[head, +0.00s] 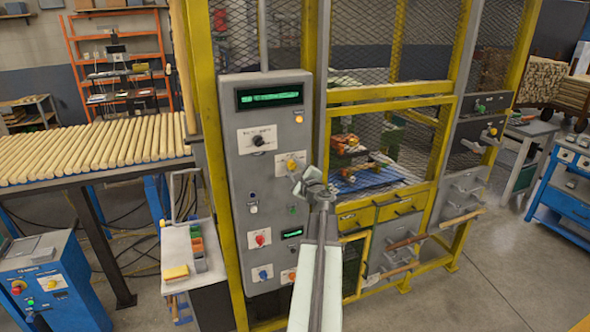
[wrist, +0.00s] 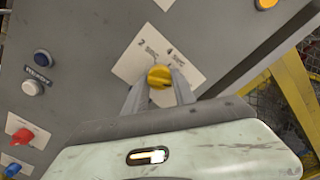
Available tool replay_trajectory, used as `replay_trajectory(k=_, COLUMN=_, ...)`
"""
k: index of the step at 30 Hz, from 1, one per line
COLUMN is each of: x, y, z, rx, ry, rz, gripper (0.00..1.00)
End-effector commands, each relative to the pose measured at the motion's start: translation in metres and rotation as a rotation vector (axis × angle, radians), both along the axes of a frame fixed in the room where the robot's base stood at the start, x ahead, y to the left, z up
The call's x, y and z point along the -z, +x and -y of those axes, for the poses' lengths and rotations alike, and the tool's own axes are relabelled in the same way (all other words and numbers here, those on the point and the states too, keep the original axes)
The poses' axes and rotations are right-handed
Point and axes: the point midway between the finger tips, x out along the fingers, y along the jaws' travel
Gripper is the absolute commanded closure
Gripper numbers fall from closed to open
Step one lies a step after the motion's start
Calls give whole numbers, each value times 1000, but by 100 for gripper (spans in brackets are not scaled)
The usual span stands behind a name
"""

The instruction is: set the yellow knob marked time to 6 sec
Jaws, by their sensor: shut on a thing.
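The yellow knob (wrist: 159,76) sits on a white label plate (wrist: 136,62) on the grey panel. My gripper (wrist: 160,88) has one finger on each side of it and is shut on it. Marks 2 and 4 show above the knob. The small print is unreadable, the near part of the plate is hidden by my gripper, and I cannot tell which mark the knob points to. In the head view the yellow knob (head: 291,164) shows just above and left of my gripper (head: 302,184).
The panel carries a black knob (head: 258,141), a red knob (head: 260,239), a blue knob (head: 263,274) and a green display (head: 269,96). A white button (wrist: 32,88) and a blue button (wrist: 42,57) lie left of my gripper. A yellow-framed mesh cage (head: 393,93) stands right.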

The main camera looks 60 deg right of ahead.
Motion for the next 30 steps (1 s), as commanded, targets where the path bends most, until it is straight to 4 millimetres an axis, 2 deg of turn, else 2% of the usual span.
replay_trajectory(k=1, x=0, y=-1, z=1, rx=4, ry=1, rz=2, gripper=100)
replay_trajectory(k=2, x=0, y=-1, z=1, rx=4, ry=1, rz=2, gripper=65)
replay_trajectory(k=4, x=0, y=-1, z=1, rx=4, ry=1, rz=2, gripper=46)
replay_trajectory(k=13, x=0, y=-1, z=0, rx=1, ry=0, rz=0, gripper=46)
replay_trajectory(k=17, x=0, y=-7, z=-5, rx=1, ry=0, rz=0, gripper=46)
replay_trajectory(k=27, x=0, y=-57, z=-42, rx=5, ry=0, rz=0, gripper=46)
replay_trajectory(k=30, x=0, y=-63, z=-46, rx=3, ry=0, rz=0, gripper=46)
